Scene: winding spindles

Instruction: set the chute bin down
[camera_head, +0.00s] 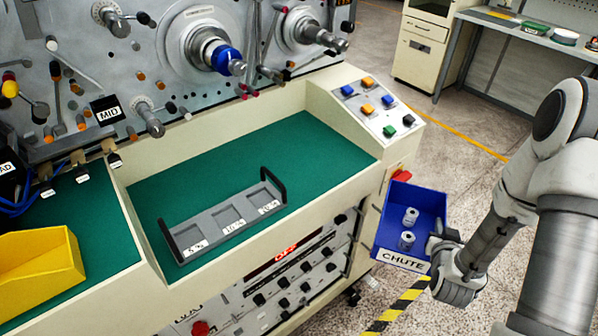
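The blue chute bin (427,203), with a white CHUTE label on its front, is at the right end of the machine. Two small grey-white cylindrical pieces (410,216) stand inside it. My gripper (435,243) is at the bin's right wall, near the front corner, and appears shut on it. The fingertips are partly hidden by the bin and the hand. The bin appears to be up off the floor, beside the cream machine body.
The green work surface (330,152) holds a grey tray (188,235) with labelled compartments. A yellow bin (40,262) stands at the left. A button panel (375,108) is behind the chute bin, with a red part (401,176) below. Speckled floor (452,165) with yellow lines is open at right.

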